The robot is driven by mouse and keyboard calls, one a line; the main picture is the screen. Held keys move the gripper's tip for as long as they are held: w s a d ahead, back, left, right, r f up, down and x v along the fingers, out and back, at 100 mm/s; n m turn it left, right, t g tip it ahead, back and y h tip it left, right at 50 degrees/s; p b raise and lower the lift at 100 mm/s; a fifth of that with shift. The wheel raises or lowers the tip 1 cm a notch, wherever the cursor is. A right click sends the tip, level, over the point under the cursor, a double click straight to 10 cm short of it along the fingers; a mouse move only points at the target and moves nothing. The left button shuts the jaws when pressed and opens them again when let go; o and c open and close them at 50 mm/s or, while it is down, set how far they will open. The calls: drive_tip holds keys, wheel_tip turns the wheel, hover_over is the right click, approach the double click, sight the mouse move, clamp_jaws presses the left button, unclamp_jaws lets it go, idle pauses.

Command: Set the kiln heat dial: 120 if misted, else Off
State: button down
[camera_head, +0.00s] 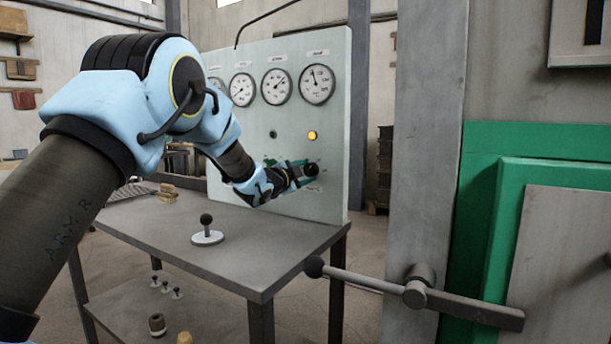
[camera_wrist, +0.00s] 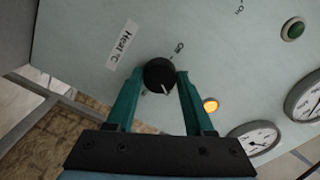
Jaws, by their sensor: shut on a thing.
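The kiln heat dial is a round black knob (camera_wrist: 158,72) on the pale upright panel (camera_head: 335,200). In the wrist view a "Heat °C" label (camera_wrist: 123,44) sits to its upper left and "Off" is printed to its upper right. A white mark on the knob points down and slightly right in that view, away from "Off". My gripper (camera_wrist: 156,80) is shut on the knob, with one teal finger on each side. In the head view my gripper (camera_head: 303,173) is at the panel's lower right, and the dial is partly hidden.
An orange lamp (camera_head: 312,135) glows above the dial, with a dark green button (camera_head: 273,134) to its left. Several gauges (camera_head: 277,87) line the panel's top. A grey table (camera_head: 165,222) carries a black-knobbed lever (camera_head: 207,229). A lever bar (camera_head: 360,279) juts out at right.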

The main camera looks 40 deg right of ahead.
drive_tip(key=shift+c, duration=1.4)
unclamp_jaws()
drive_tip(key=b+v, duration=0.1)
drive_tip(key=v, duration=1)
drive_tip(key=shift+b, duration=0.3)
